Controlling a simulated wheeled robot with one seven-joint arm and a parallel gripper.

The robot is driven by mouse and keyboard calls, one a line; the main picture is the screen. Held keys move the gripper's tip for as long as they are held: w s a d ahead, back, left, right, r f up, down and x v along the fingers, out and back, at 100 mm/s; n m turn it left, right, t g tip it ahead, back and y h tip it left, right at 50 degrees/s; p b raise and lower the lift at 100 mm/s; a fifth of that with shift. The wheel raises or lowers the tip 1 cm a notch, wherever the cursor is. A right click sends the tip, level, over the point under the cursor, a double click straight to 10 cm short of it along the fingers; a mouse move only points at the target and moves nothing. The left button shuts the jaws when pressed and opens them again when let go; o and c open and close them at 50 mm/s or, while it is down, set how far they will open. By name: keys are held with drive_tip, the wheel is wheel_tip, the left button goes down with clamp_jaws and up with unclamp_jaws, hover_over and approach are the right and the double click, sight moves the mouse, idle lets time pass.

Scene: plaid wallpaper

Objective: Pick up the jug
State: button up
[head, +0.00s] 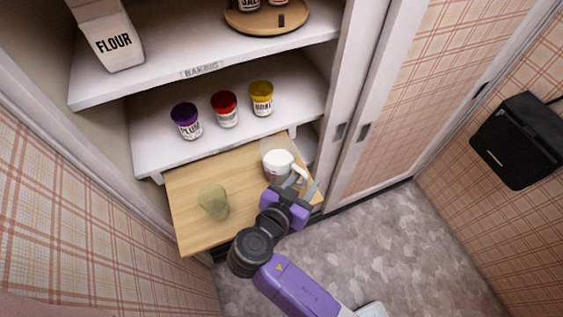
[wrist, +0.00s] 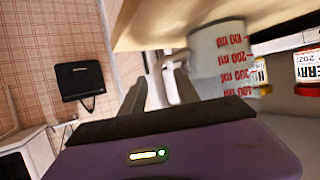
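The jug (head: 275,165) is white and stands upright on the wooden pull-out board near its right end. In the wrist view the jug (wrist: 217,62) appears upside down, with red millilitre markings, and its handle (wrist: 168,66) points toward my fingers. My gripper (head: 303,185) is open at the handle side of the jug. In the wrist view the two grey fingers of my gripper (wrist: 160,80) are spread, with the handle showing between them. I cannot tell whether either finger touches it.
A greenish translucent cup (head: 214,202) stands on the board (head: 185,228) left of the jug. Purple (head: 186,121), red (head: 225,109) and yellow (head: 262,98) jars stand on the shelf behind. A sliding door (head: 395,95) is at right. Floor at right is clear.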

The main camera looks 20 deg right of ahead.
drive_tip(key=shift+d, duration=0.1)
clamp_jaws()
drive_tip(key=shift+w, duration=0.1)
idle(1.3)
